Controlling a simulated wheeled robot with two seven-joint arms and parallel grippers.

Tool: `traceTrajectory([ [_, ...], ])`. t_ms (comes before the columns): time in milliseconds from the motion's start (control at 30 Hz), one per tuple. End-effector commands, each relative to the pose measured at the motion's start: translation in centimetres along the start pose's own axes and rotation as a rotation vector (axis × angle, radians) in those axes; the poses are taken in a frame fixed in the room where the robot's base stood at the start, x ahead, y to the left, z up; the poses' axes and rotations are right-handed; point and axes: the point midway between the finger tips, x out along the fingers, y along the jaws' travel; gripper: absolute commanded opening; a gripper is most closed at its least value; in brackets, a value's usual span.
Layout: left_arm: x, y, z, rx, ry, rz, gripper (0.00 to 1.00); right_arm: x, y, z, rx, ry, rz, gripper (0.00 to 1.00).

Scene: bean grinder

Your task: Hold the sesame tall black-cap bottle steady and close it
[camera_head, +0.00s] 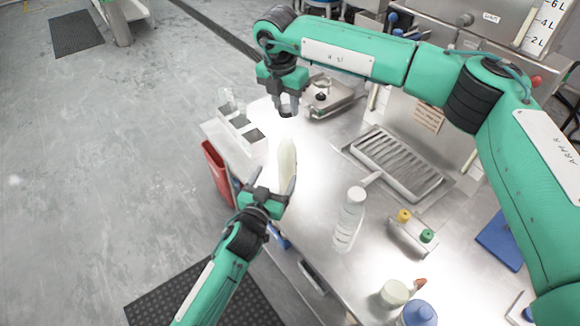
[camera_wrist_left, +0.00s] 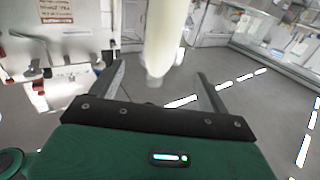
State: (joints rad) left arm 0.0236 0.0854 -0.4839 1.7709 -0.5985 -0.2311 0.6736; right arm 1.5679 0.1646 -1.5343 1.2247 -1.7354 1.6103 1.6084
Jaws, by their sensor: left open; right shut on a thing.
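The tall sesame bottle (camera_head: 287,160) is pale cream and stands roughly upright near the table's left edge, with no cap visible on its top. In the left wrist view the bottle (camera_wrist_left: 162,38) shows beyond and between the spread fingers, with a gap on each side. My left gripper (camera_head: 270,180) is open at the bottle's lower part. It also shows in the left wrist view (camera_wrist_left: 158,85). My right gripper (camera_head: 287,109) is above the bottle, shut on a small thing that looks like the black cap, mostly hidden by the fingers.
A white divided box (camera_head: 243,135) stands left of the bottle. A metal scale-like device (camera_head: 335,97) is behind. A clear white-topped bottle (camera_head: 349,220) stands to the right, with a slotted drain tray (camera_head: 395,160) behind it. White and blue lidded containers are at the front.

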Motion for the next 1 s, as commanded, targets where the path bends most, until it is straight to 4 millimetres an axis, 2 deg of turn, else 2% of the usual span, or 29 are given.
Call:
traceTrajectory([
  [233,0.2,0.0,0.0,0.0,0.0,0.0,0.79,0.0,0.0,0.0,-0.001,0.0,0.0,0.14],
  [367,1.3,0.0,-0.1,0.001,0.001,0.0,0.79,0.0,0.0,0.0,-0.001,0.0,0.0,0.14],
  [800,9.2,0.0,-0.1,0.001,0.001,0.0,0.79,0.0,0.0,0.0,-0.002,0.0,0.001,0.14],
  [1000,11.3,0.0,0.0,0.0,0.0,-0.001,0.79,0.0,0.0,0.0,-0.002,0.0,0.001,0.14],
])
